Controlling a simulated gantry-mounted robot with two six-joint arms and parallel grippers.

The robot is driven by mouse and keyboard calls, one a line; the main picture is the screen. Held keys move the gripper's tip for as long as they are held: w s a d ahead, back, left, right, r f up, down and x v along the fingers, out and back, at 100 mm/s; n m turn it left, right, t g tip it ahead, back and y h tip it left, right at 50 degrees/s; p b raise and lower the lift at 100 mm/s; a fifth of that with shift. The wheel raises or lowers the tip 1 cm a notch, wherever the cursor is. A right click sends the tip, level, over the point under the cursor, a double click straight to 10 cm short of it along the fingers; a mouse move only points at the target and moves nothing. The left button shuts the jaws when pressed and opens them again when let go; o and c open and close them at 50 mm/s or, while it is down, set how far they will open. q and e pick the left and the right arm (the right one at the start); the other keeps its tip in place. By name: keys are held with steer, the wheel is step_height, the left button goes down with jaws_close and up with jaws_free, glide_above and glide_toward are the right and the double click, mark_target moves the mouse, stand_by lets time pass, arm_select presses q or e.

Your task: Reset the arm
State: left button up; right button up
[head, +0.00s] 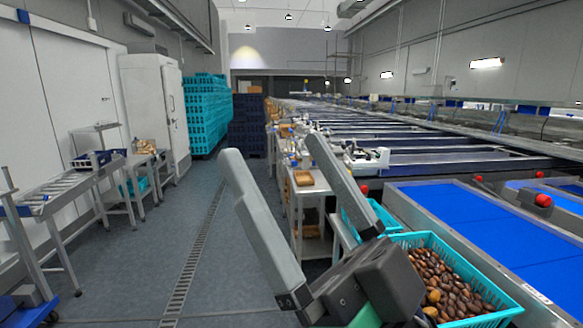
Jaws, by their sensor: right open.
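My right gripper (278,160) shows large in the lower middle of the head view. Its two long grey fingers are spread wide apart with nothing between them. Its dark wrist body is in front of the left part of a teal crate (510,296) of brown dates (455,284). I cannot tell from this view whether the gripper touches the crate. My left gripper is not in view.
A blue conveyor belt (470,228) with red buttons runs at the right. Another teal crate (383,217) sits partly behind my gripper. A roller conveyor (58,190) stands at the left. Stacked teal crates (203,112) stand farther back. The floor aisle (150,250) is clear.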

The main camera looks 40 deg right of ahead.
step_height(320, 180, up, 43)
steer(key=p, duration=4.3)
steer(key=shift+r+y, duration=0.2)
steer(key=shift+y, duration=0.1)
